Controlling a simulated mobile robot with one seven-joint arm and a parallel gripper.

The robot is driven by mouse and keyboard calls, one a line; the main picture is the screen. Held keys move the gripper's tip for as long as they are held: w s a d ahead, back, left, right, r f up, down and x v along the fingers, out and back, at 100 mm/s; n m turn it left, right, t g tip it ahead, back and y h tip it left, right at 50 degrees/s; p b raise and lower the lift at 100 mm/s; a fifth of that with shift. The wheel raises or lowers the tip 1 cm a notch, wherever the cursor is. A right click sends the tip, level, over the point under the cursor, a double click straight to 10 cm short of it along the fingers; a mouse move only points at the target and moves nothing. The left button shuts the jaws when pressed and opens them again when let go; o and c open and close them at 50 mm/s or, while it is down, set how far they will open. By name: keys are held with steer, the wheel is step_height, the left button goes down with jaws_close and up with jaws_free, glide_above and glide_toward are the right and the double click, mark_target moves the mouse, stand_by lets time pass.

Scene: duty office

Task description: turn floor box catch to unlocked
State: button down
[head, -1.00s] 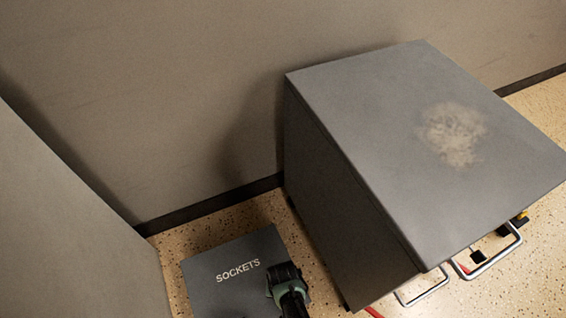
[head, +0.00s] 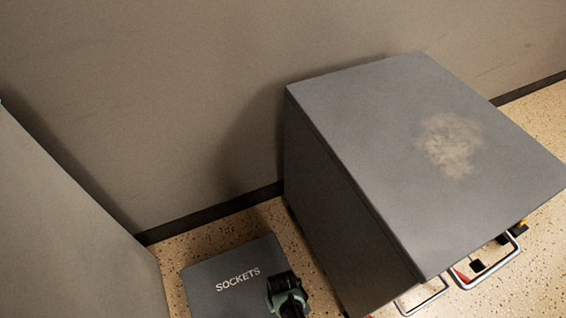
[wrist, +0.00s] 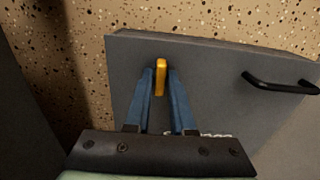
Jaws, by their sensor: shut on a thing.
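The floor box (head: 222,278) is a dark grey lid marked SOCKETS, on the speckled floor at the bottom of the head view. It also fills much of the wrist view (wrist: 215,85). Its catch is a yellow-orange upright tab (wrist: 160,77) near the lid's edge in the wrist view. My gripper (wrist: 160,88) has its two blue fingers on either side of the catch and is shut on it. In the head view my gripper (head: 287,298) is over the lid's right part and hides the catch. The position the catch is turned to cannot be told.
A black handle (wrist: 280,83) stands on the lid to the right of the catch. A large grey cabinet (head: 425,160) with metal handles stands close on the right. A grey panel (head: 70,230) is on the left, and a wall (head: 180,90) is behind.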

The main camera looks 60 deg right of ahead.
steer(key=c, duration=0.8)
jaws_free()
steer(key=shift+o, duration=0.2)
step_height(320, 180, up, 13)
steer(key=p, duration=0.9)
steer(key=shift+p, duration=0.35)
